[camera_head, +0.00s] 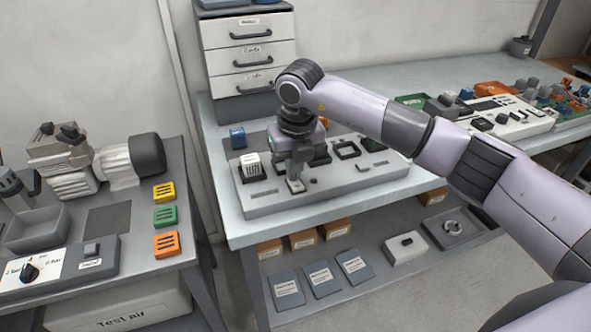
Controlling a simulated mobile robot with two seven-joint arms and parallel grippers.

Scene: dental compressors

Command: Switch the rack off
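A grey panel (345,187), which may be the rack, lies on the middle table. It carries a white ribbed block (251,166), dark frames and small pads. My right gripper (294,177) points down at the panel's front part, right above a small light piece (296,186) that looks like a switch or button. The fingertips are at or very near this piece; I cannot tell if they touch. The fingers are too small and dark to tell open from shut. The switch's position is not readable. My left gripper is not in view.
A drawer cabinet (250,57) stands behind the panel. The left bench holds a compressor (75,165), coloured blocks (164,215) and a dial box (30,271). Trays of parts (510,115) lie at the right. A lower shelf holds boxes and cards (321,277).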

